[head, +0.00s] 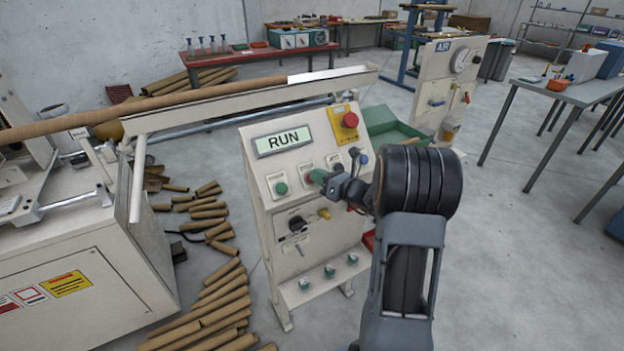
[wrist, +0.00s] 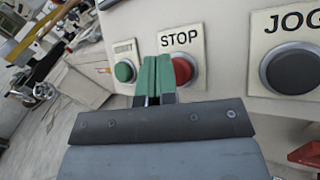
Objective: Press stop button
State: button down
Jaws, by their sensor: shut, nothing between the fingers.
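The control panel (head: 262,165) stands upright in the head view, with a display reading RUN (head: 283,141). In the wrist view the red stop button (wrist: 184,70) sits under its STOP label (wrist: 180,39). My gripper (wrist: 154,76) is shut and empty, its green fingertips in front of the button's left part. I cannot tell whether they touch it. In the head view my gripper (head: 318,177) is at the panel face and hides the stop button. A green button (wrist: 124,71) is just left of the fingers, and also shows in the head view (head: 281,188).
A grey button labelled JOG (wrist: 293,70) is right of the stop button. A red mushroom button (head: 350,120) on a yellow plate is at the panel's upper right. A dark knob (head: 297,223) sits lower down. Cardboard tubes (head: 222,300) lie on the floor left of the panel.

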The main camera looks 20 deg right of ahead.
jog(key=shift+w+f, duration=0.25)
jog(key=shift+w, duration=0.05)
dwell(0.9)
jog(key=shift+s+r, duration=0.55)
jog(key=shift+s, duration=0.1)
dwell(0.4)
jog(key=s+r+p, duration=0.3)
jog(key=shift+s+d+r, duration=0.1)
jog(key=shift+s+d, duration=0.15)
jog(key=shift+s, duration=0.15)
dwell(0.8)
